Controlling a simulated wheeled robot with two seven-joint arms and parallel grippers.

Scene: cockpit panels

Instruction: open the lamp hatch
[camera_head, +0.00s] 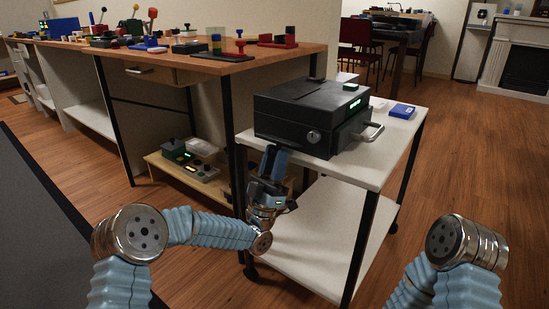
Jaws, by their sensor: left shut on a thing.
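A black box (315,112) with a round knob on its front and a metal handle (371,133) on its right side stands on the white cart. I cannot make out which part of it, if any, is the lamp hatch. My left gripper (273,158) points up at the cart's left edge, just below and in front of the box. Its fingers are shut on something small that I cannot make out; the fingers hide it. My right arm shows at the lower right, but its gripper is out of view.
The white cart (385,166) has a lower shelf and dark legs. A blue block (402,111) lies on its right part. A long wooden workbench (215,66) with several devices stands behind on the left. A control box (190,165) sits on a low shelf. Wooden floor is clear at right.

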